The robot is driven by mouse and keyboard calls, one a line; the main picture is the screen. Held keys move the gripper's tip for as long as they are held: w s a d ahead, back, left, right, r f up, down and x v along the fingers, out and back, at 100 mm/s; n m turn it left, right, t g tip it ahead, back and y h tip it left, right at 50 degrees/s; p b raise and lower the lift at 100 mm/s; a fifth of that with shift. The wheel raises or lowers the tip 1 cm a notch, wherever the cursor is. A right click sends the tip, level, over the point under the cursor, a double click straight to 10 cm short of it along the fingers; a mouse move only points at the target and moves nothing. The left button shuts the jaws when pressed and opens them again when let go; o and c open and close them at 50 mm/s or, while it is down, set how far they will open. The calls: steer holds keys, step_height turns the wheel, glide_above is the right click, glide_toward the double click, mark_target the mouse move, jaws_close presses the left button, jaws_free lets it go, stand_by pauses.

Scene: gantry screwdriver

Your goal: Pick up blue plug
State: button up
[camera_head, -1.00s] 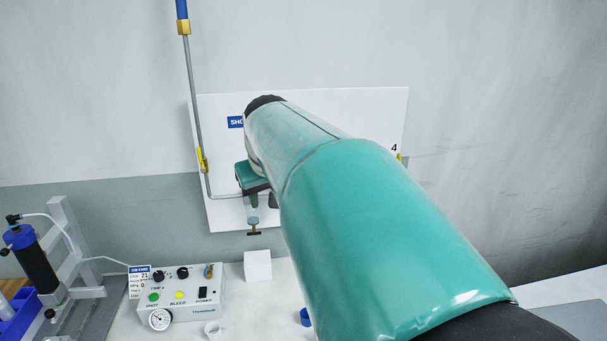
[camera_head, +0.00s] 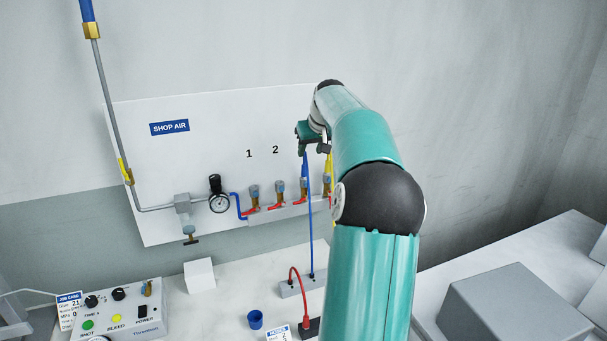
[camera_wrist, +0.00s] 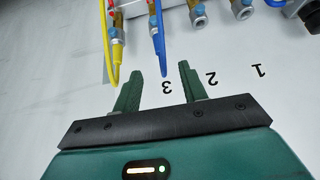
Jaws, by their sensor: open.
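A slim blue piece, apparently the blue plug (camera_head: 306,167), stands upright at the third coupling on the wall panel, with a blue hose (camera_head: 311,235) running down below it. In the wrist view the blue plug (camera_wrist: 159,45) lies beyond my fingertips, in line with the gap between them, near the number 3. Whether it is seated in the coupling I cannot tell. My gripper (camera_wrist: 164,79) is open and empty, and the fingers appear apart from the plug. In the head view my gripper (camera_head: 315,148) is just above the plug, partly hidden by my arm.
A yellow hose (camera_wrist: 111,50) hangs close beside the left finger in the wrist view. Several couplings with red levers (camera_head: 253,198) line the panel (camera_head: 160,165). Below are a grey block (camera_head: 301,284), a red cable (camera_head: 295,275) and a blue cup (camera_head: 255,319).

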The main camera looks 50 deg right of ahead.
mark_target(305, 165)
steer(key=x, duration=1)
steer(key=shift+w+d+f, duration=0.15)
steer(key=shift+w+f, duration=0.05)
steer(key=shift+f, duration=0.05)
jaws_close()
